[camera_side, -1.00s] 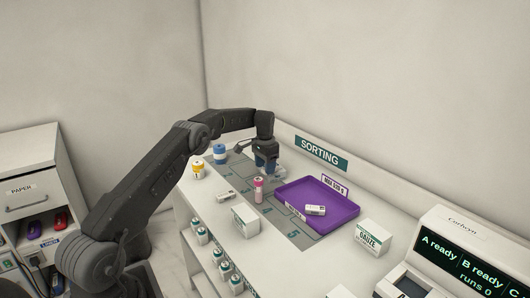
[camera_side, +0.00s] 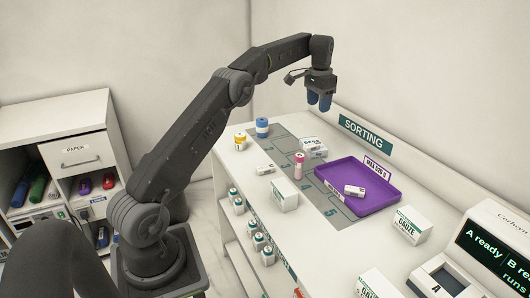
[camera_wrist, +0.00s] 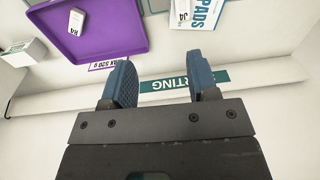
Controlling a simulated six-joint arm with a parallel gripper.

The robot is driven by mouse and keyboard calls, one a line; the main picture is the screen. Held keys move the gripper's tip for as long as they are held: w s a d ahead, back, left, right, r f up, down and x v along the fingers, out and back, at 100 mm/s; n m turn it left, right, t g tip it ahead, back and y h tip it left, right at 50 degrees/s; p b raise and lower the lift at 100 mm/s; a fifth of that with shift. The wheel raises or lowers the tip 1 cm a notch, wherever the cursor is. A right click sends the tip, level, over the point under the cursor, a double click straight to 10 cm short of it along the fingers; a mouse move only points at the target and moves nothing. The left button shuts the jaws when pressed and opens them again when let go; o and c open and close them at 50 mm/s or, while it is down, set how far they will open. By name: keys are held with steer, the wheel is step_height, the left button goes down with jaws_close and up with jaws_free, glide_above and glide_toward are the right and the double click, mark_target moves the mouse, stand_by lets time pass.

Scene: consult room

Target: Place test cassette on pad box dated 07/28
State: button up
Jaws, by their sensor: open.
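My gripper (camera_side: 319,106) is open and empty, raised above the back of the counter; its two blue fingers also show in the wrist view (camera_wrist: 162,82). A white pad box (camera_side: 317,154) lies flat on the counter below it, with "PADS" readable in the wrist view (camera_wrist: 208,12). A white test cassette (camera_wrist: 181,9) marked J4 appears to lie on this box, partly cut off by the frame edge. No date can be read on the box. Another white cassette (camera_side: 354,191) lies in the purple tray (camera_side: 385,203). A small white piece (camera_side: 265,169) lies on the counter, possibly another cassette.
A pink-capped tube (camera_side: 298,167), a yellow-capped bottle (camera_side: 240,140) and a blue-capped bottle (camera_side: 262,126) stand on the counter. A gauze box (camera_side: 410,226) and a white carton (camera_side: 284,195) stand nearby. The sorting sign (camera_side: 366,133) is on the back ledge.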

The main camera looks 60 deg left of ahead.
steer(key=s+d+r+t, duration=0.1)
steer(key=s+d+r, duration=0.55)
steer(key=d, duration=0.25)
steer(key=s+d+r+t, duration=0.2)
steer(key=s+d+r, duration=0.3)
steer(key=s+d, duration=0.35)
steer(key=s+d+f+t, duration=0.1)
steer(key=s+d+f, duration=0.3)
steer(key=s, duration=0.6)
steer(key=s+d+f+t, duration=0.1)
steer(key=s+d+f, duration=0.4)
steer(key=s, duration=0.5)
steer(key=shift+s+d+f, duration=0.15)
steer(key=shift+s+d, duration=0.05)
steer(key=shift+d, duration=0.25)
steer(key=o, duration=0.9)
steer(key=shift+c, duration=0.2)
